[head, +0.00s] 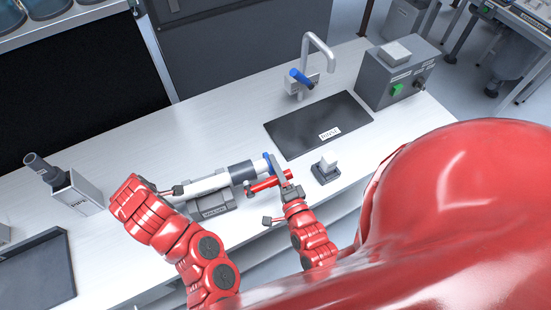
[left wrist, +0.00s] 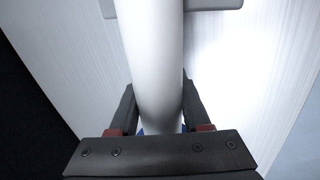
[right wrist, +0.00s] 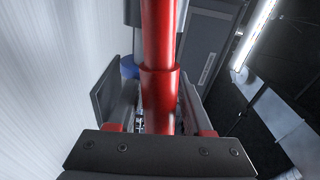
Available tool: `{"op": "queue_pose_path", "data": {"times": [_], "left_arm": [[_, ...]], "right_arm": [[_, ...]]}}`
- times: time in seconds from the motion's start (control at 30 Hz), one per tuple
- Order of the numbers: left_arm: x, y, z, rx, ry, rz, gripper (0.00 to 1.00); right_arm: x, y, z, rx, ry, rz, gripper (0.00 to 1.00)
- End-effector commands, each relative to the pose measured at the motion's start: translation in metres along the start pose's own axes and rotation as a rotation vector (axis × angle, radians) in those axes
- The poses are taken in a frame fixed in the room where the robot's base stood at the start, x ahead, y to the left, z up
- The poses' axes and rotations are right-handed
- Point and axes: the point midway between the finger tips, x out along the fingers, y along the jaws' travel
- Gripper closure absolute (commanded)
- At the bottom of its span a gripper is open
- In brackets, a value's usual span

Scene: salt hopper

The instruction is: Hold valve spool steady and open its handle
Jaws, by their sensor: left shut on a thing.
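The valve spool (head: 212,182) is a white pipe with a dark band and a blue flange (head: 268,165) at its right end. It lies over a grey cradle (head: 213,209) on the bench. My left gripper (head: 174,191) is shut on its left part; the white pipe (left wrist: 154,60) fills the space between the fingers. The red handle (head: 268,184) sticks out beside the flange. My right gripper (head: 289,187) is at the handle's right end. In the right wrist view the red handle (right wrist: 160,60) runs between the open fingers, with a gap on the left.
A black mat (head: 300,137) and a faucet (head: 318,60) with a blue lever are behind to the right. A grey box with a green button (head: 385,88) stands at far right. A small pedestal (head: 325,170) is close right of my right gripper. A grey holder (head: 78,190) stands left.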

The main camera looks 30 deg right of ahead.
Motion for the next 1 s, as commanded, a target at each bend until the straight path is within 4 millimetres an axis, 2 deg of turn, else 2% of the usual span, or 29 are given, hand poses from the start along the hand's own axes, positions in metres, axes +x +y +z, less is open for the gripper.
{"op": "queue_pose_path", "data": {"times": [0.03,0.07,0.37,0.47,0.57,0.9,1.0], "left_arm": [[-0.001,0.001,-0.002,-0.004,0.002,0.003,1.00],[-0.001,0.001,-0.002,-0.004,0.003,0.003,1.00],[-0.002,0.002,-0.005,-0.008,0.008,0.006,1.00],[-0.002,0.002,-0.005,-0.008,0.009,0.006,1.00],[-0.002,0.002,-0.005,-0.009,0.010,0.006,1.00],[-0.002,0.002,-0.006,-0.009,0.011,0.007,1.00],[-0.002,0.002,-0.006,-0.009,0.011,0.007,1.00]], "right_arm": [[0.000,0.000,0.000,0.000,0.001,0.001,0.38],[0.000,0.000,0.000,0.000,0.001,0.001,0.34],[-0.002,0.001,-0.001,0.000,0.003,0.002,0.34],[-0.009,0.001,-0.001,-0.001,0.003,0.003,0.34],[-0.024,0.001,-0.001,-0.001,0.003,0.002,0.34],[-0.096,0.003,0.000,-0.001,0.000,0.010,0.34],[-0.109,0.001,0.000,0.000,0.001,0.004,0.34]]}}
